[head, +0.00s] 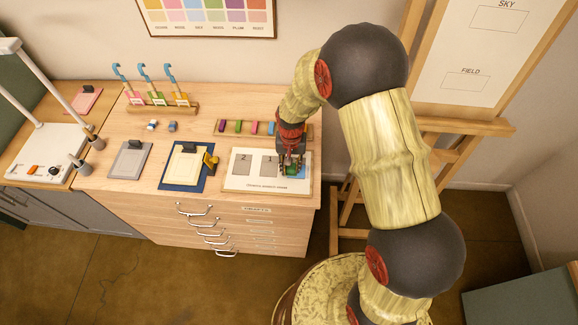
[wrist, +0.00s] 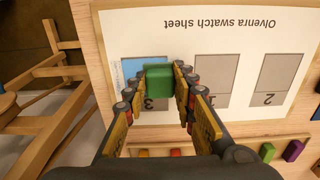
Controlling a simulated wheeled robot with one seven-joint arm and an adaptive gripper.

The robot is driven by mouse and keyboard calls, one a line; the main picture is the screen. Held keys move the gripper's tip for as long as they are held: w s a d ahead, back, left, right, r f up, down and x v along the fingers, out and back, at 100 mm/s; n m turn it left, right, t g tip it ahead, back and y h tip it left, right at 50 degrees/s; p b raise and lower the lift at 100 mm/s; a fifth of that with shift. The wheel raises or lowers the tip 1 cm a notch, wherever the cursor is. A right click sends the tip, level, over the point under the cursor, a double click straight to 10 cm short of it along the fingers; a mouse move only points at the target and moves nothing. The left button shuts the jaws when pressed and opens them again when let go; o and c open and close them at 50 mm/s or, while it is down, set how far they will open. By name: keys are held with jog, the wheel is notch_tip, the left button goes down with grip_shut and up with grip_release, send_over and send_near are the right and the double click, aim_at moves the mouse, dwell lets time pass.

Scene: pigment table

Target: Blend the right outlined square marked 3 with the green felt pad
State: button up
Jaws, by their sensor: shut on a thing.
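The swatch sheet (head: 238,184) lies at the front right of the wooden table, with squares marked 2, 1 and 3 from left to right. The right square marked 3 (wrist: 131,68) shows a blue patch and a grey part by its number; the pad and fingers hide some of it. My gripper (wrist: 161,84) is shut on the green felt pad (wrist: 158,83), over this square. I cannot tell whether the pad touches the paper. In the head view my gripper (head: 291,163) covers most of the square.
A rack (head: 217,127) with several coloured sticks stands just behind the sheet. An easel (head: 460,123) stands to the right. The table's front edge is close.

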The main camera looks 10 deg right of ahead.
aim_at(304, 174)
jog(key=shift+s+d, duration=0.2)
jog(key=shift+d, duration=0.35)
jog(key=shift+s+d, duration=0.2)
jog(key=shift+d, duration=0.3)
jog(key=shift+s+d+f, duration=0.1)
jog(key=shift+s+d, duration=0.15)
jog(key=shift+d, duration=0.4)
jog(key=shift+s+d, duration=0.2)
jog(key=shift+d, duration=0.4)
notch_tip(304, 174, up, 7)
jog(key=p, duration=0.4)
jog(key=shift+p, duration=0.35)
